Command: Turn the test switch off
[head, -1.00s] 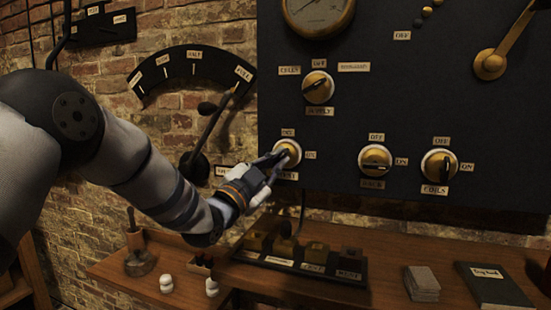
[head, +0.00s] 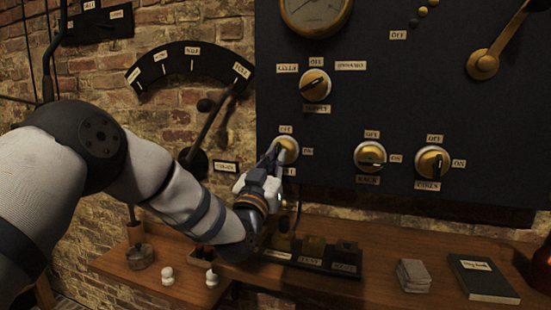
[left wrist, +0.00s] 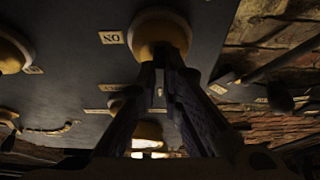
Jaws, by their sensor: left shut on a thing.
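The test switch (head: 286,149) is a round brass knob with a pale rim, at the lower left of the dark panel. A small label sits above it, one to its right, and one below that is mostly hidden by my gripper. My left gripper (head: 273,159) reaches it from below left and is shut on its handle. In the left wrist view, the fingers (left wrist: 168,72) meet at the brass knob (left wrist: 158,28), beside an "ON" label. The fingers hide the handle, so its exact pointing direction is unclear. My right gripper is not in view.
A supply knob (head: 315,84) is above. A large lever (head: 208,127) on a dial stands left. A wooden shelf (head: 385,245) below holds blocks, cards and a notebook (head: 483,277).

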